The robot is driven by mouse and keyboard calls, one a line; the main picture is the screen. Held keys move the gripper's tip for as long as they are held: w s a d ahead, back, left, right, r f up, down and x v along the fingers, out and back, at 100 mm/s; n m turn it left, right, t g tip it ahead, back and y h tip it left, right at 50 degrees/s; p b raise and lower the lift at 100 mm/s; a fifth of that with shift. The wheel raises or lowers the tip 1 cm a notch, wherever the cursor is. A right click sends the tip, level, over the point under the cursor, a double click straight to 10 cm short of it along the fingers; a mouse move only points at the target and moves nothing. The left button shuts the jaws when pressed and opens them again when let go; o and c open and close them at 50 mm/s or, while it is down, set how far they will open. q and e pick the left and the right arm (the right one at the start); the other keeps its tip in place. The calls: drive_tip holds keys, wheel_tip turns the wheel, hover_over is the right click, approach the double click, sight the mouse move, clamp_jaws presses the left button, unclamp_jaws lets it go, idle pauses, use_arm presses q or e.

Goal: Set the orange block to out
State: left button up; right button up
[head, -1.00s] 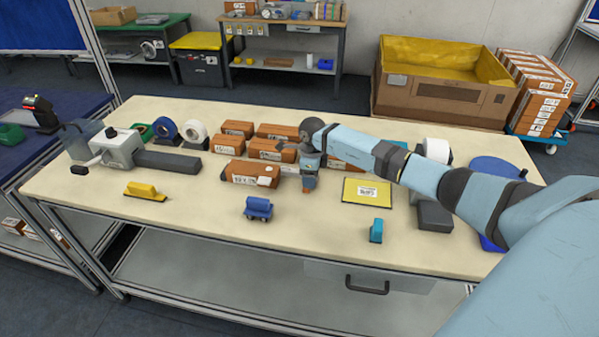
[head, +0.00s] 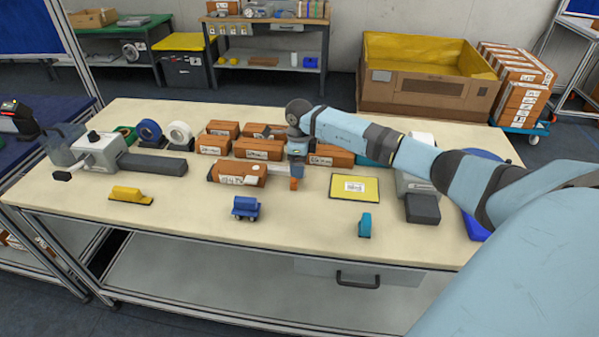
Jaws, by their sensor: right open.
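The small orange block (head: 294,184) stands on the beige table (head: 290,225), just right of the front brown labelled box (head: 237,172). My right gripper (head: 296,171) points down directly above the block and is open. The fingertips are small in the picture, and I cannot tell whether they still reach around the block's top. My left gripper is not in view.
Several brown boxes (head: 259,149) stand behind the block. A yellow pad (head: 354,187) lies to its right; blue (head: 245,206), teal (head: 364,225) and yellow (head: 130,195) pieces stand near the front. The table between them is clear.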

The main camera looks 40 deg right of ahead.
wheel_tip(320, 180, up, 10)
drive_tip(key=shift+f+b, duration=0.2)
drive_tip(key=shift+b, duration=0.25)
drive_tip(key=shift+a+f, duration=0.1)
